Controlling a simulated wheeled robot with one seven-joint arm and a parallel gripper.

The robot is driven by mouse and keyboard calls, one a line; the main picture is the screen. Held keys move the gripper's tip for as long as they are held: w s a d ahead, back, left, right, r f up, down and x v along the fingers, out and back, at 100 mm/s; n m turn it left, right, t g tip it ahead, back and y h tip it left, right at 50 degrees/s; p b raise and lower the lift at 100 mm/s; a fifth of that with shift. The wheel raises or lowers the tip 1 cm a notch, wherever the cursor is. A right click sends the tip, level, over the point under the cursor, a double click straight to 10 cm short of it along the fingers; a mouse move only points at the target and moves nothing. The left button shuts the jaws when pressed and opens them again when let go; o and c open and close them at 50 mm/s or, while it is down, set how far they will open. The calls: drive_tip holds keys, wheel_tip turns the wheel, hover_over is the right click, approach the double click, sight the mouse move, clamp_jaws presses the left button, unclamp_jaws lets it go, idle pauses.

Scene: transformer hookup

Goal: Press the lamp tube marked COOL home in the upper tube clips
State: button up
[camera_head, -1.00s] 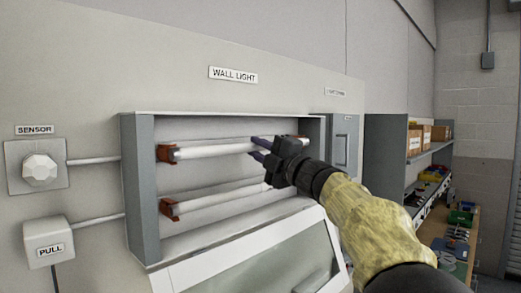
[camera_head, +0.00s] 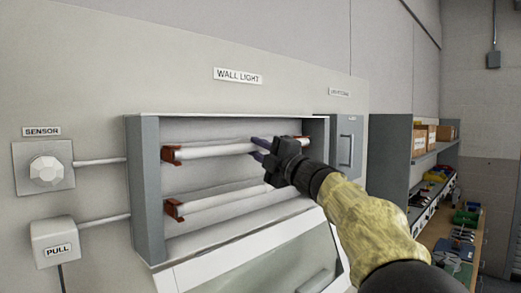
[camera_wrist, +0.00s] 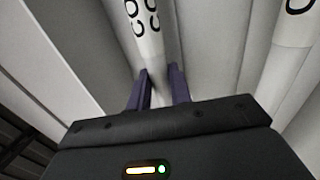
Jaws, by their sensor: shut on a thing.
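The upper lamp tube (camera_head: 218,150) is white and lies level across the top of the open wall light box. Its left end is at the orange-brown upper left clip (camera_head: 170,154); the upper right clip (camera_head: 304,141) shows partly behind my gripper. I cannot tell how deep the tube sits in them. My gripper (camera_head: 259,149) is shut on this tube right of its middle. In the wrist view the purple fingers (camera_wrist: 158,88) straddle the tube (camera_wrist: 146,25), whose black lettering begins "COO"; the rest is cut off.
A second white tube (camera_head: 230,199) lies below, with its left end at the lower left clip (camera_head: 173,208). The open glazed cover (camera_head: 250,262) hangs under the box (camera_head: 146,190). A sensor (camera_head: 46,172) and pull box (camera_head: 55,241) are left; shelving (camera_head: 390,160) stands right.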

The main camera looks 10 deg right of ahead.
drive_tip(key=o, duration=1)
drive_tip(key=shift+w+a, duration=0.1)
drive_tip(key=s+d, duration=0.1)
drive_tip(key=s, duration=0.1)
drive_tip(key=s+d+b, duration=0.1)
drive_tip(key=s+d, duration=0.1)
drive_tip(key=shift+s+b, duration=0.1)
drive_tip(key=shift+b, duration=0.2)
drive_tip(key=b+v, duration=0.8)
drive_tip(key=v, duration=0.9)
drive_tip(key=shift+s, duration=0.15)
drive_tip(key=shift+f, duration=0.1)
